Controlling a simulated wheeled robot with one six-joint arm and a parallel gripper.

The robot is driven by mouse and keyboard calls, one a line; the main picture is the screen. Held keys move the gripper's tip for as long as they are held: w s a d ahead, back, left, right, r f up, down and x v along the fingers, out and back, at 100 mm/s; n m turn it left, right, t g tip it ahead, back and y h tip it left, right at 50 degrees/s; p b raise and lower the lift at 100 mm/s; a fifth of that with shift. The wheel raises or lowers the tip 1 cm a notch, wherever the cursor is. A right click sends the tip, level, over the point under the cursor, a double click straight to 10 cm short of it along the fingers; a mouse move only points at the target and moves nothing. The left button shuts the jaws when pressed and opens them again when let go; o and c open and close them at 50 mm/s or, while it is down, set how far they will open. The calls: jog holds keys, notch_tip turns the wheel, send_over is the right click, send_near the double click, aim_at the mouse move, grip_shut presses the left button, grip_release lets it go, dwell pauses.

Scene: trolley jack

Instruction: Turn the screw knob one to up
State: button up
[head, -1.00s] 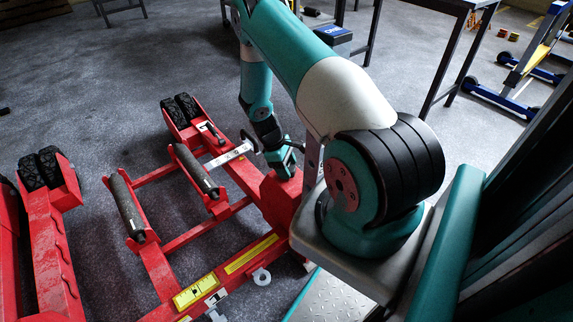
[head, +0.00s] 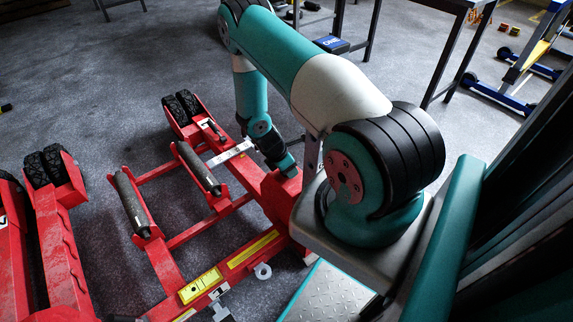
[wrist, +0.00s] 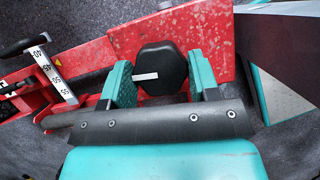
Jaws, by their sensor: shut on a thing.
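The screw knob (wrist: 172,62) is a black faceted knob on a red jack part, seen in the wrist view. A white mark on it points to the left of that view. The teal fingers of my gripper (wrist: 161,82) stand on either side of the knob and are shut on it. In the head view my gripper (head: 287,168) reaches down to the red trolley jack (head: 275,200), and the knob is hidden there.
A silver scale bar (head: 230,153) with numbers lies near the gripper; it also shows in the wrist view (wrist: 53,72). Black rollers (head: 133,205) lie across the red frame. A second red unit (head: 62,235) stands at left. Bare grey floor lies behind.

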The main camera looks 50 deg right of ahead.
jog(key=shift+n, duration=0.6)
jog(key=o, duration=0.9)
jog(key=shift+r, duration=0.1)
jog(key=p+v, duration=0.1)
jog(key=v, duration=0.4)
jog(key=p+v, duration=0.1)
jog(key=v, duration=0.5)
jog(key=p+v, duration=0.1)
jog(key=v, duration=0.5)
jog(key=shift+s+a, duration=0.3)
